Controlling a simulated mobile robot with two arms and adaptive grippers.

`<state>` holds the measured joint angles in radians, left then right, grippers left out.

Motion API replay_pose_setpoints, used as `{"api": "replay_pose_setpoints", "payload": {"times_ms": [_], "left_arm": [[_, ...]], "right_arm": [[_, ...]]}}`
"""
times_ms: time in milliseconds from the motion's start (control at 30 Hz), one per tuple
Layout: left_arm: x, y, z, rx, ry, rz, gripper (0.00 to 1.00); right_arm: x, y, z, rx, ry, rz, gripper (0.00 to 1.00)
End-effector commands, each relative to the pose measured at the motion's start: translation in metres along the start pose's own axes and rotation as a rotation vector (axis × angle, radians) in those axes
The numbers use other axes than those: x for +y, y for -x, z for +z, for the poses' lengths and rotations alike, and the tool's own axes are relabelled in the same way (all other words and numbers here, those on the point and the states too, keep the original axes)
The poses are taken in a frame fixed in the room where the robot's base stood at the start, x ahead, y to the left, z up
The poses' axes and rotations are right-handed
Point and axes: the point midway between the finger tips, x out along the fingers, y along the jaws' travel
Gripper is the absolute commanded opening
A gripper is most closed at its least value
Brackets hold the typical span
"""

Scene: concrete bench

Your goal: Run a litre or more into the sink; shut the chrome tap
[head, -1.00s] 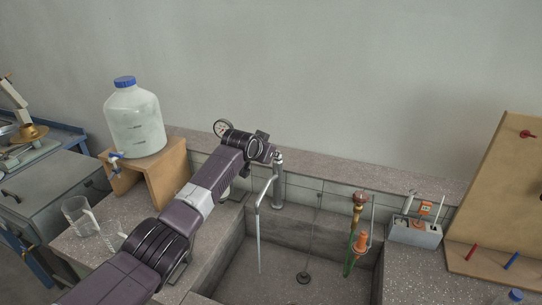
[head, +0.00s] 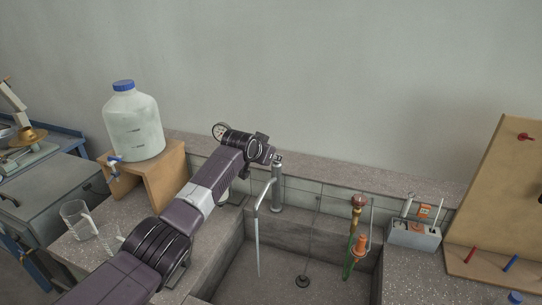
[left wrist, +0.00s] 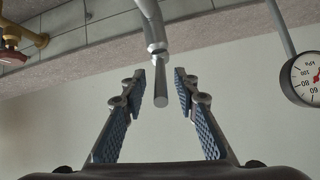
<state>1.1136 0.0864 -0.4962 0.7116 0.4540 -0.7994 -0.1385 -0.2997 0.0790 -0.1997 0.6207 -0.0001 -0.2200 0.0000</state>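The chrome tap (head: 278,190) stands at the back of the stone sink (head: 232,268). A thin stream of water (head: 258,248) runs from its spout down into the basin. My left gripper (head: 270,154) is at the top of the tap. In the left wrist view my left gripper (left wrist: 160,80) is open, its two padded fingers on either side of the tap's thin lever (left wrist: 161,88), with a gap showing on both sides. My right gripper is not in view.
A blue-capped carboy (head: 133,125) stands on a wooden stand (head: 172,168) to the left, with a glass beaker (head: 76,217) in front. A second fitting with an orange part (head: 361,245) is at the sink's right. A small rack (head: 414,235) and pegboard (head: 500,200) lie further right.

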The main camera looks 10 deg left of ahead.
Motion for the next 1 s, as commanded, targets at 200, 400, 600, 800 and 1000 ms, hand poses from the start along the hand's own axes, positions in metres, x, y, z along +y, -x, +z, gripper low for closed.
{"api": "replay_pose_setpoints", "payload": {"times_ms": [200, 400, 600, 800, 1000], "left_arm": [[-0.001, 0.003, 0.001, -0.001, 0.000, 0.000, 0.28], [-0.001, 0.015, 0.000, 0.001, -0.001, 0.001, 0.28], [0.000, 0.035, 0.001, 0.001, -0.001, 0.000, 0.28], [-0.001, 0.057, 0.000, 0.002, -0.001, -0.001, 0.28], [-0.001, 0.083, 0.000, 0.001, -0.001, -0.001, 0.28]], "right_arm": [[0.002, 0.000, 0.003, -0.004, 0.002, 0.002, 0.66], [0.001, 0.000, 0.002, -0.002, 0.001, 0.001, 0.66], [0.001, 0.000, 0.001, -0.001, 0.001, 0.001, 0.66], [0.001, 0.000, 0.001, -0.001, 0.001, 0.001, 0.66], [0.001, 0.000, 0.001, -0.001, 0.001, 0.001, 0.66]]}}
